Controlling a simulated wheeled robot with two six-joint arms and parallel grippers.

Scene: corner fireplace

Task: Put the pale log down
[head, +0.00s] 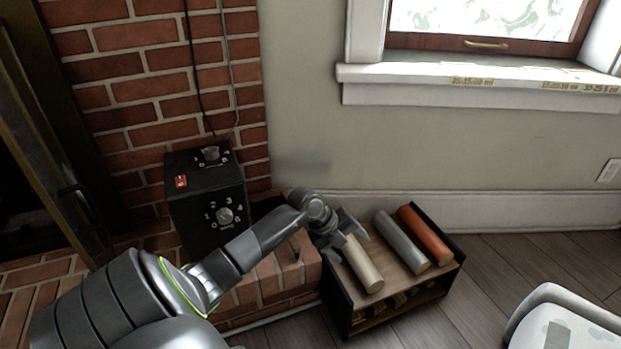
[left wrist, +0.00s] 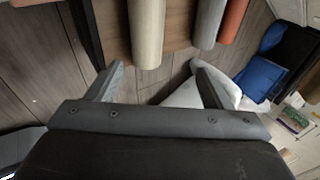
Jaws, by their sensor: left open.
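The pale log (head: 362,265) lies on the wooden top of a low black-sided rack (head: 403,262), left of a grey log (head: 401,243) and an orange-red log (head: 424,236). My left gripper (head: 346,236) is open over the far end of the pale log and hides part of it. In the left wrist view, the pale log (left wrist: 147,32) lies in line with the gap between the open fingers (left wrist: 155,68). I cannot tell whether a finger touches it. My right gripper is in neither view.
A black control box (head: 205,200) stands on the brick hearth (head: 265,285), left of the rack. The wall and skirting (head: 510,210) are behind the rack. A white rounded object (head: 563,318) is at the lower right. Wooden floor (head: 500,265) shows clear right of the rack.

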